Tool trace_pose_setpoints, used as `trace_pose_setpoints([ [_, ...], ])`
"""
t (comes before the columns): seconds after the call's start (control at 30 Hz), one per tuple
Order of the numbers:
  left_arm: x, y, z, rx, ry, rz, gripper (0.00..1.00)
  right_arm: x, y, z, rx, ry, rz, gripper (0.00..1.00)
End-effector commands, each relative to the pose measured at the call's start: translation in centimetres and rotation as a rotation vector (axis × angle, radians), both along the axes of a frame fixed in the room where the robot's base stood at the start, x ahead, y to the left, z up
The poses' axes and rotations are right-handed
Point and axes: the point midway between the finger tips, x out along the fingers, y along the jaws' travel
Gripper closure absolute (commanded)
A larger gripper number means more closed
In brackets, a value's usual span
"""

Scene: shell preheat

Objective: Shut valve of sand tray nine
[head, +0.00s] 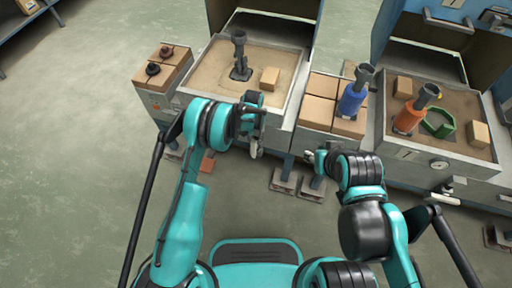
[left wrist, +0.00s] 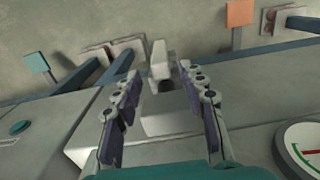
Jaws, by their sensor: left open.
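My left gripper (head: 256,150) is at the front wall of the left sand tray (head: 203,95). In the left wrist view my left gripper (left wrist: 165,82) is open, with a pale grey lever-like handle (left wrist: 160,62) between its fingertips and no clear contact. This looks like the tray's valve; its body is mostly hidden. The right sand tray (head: 437,157) has a similar pale valve (head: 445,189) below its front wall. No tray number is readable. My right gripper (head: 316,158) hangs in front of the crate between the trays; its finger opening is too small to judge.
A round gauge (left wrist: 302,150) is right of my left gripper. The left tray holds a dark tool (head: 239,62) and a tan block (head: 270,78). The right tray holds an orange tool (head: 408,120) and a green hexagonal ring (head: 438,124). A blue tool (head: 352,98) stands between the trays.

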Motion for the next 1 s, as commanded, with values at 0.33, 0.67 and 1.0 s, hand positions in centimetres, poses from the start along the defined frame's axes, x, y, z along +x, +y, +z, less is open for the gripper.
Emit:
trace_pose_setpoints([
  [0.33, 0.0, 0.0, -5.7, 0.0, -0.001, 0.001, 0.59, 0.0, 0.0, -2.5, 0.0, 0.0, 0.0, 0.6],
  [0.67, 0.0, 0.0, -6.8, 0.0, -0.001, 0.001, 0.59, 0.0, 0.0, -2.8, 0.0, 0.0, 0.0, 0.6],
  [1.0, 0.0, 0.0, -6.7, 0.0, -0.001, 0.001, 1.0, 0.0, 0.0, -2.8, 0.0, 0.0, 0.0, 0.6],
])
